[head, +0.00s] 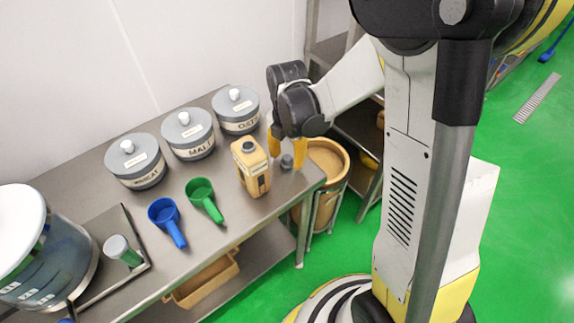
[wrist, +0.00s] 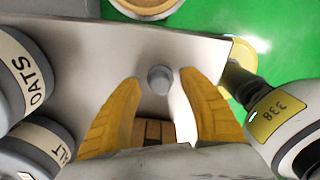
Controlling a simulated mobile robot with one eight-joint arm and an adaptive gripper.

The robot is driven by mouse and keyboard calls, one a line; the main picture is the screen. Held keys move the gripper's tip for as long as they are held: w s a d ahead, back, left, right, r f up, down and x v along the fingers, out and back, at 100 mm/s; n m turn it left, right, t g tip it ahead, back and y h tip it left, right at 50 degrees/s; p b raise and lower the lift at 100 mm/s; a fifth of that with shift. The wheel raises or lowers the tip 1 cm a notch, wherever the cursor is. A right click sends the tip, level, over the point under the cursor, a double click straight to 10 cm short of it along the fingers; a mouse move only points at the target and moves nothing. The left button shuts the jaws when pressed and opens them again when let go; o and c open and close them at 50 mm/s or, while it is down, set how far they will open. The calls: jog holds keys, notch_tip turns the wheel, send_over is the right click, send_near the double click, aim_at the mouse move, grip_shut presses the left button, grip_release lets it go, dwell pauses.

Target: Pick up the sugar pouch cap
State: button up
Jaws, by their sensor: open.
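The sugar pouch cap, a small grey round cap (head: 287,162), stands on the steel table near its right end. In the wrist view the cap (wrist: 159,79) lies between the fingertips. My gripper (head: 287,152) points down with its yellow fingers apart on either side of the cap. In the wrist view the open gripper (wrist: 159,77) shows both fingers clear of the cap, with a gap at each side. A tan pouch-like container (head: 250,168) stands upright just left of the gripper. I cannot read its label.
Grey lidded canisters, including oats (head: 236,109) and malt (head: 188,133), line the back of the table (head: 120,170). A blue scoop (head: 166,215) and a green scoop (head: 203,195) lie in front. A tan bin (head: 328,158) stands beyond the table's right edge.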

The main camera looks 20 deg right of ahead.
jog(key=shift+f, duration=0.1)
jog(key=c, duration=0.9)
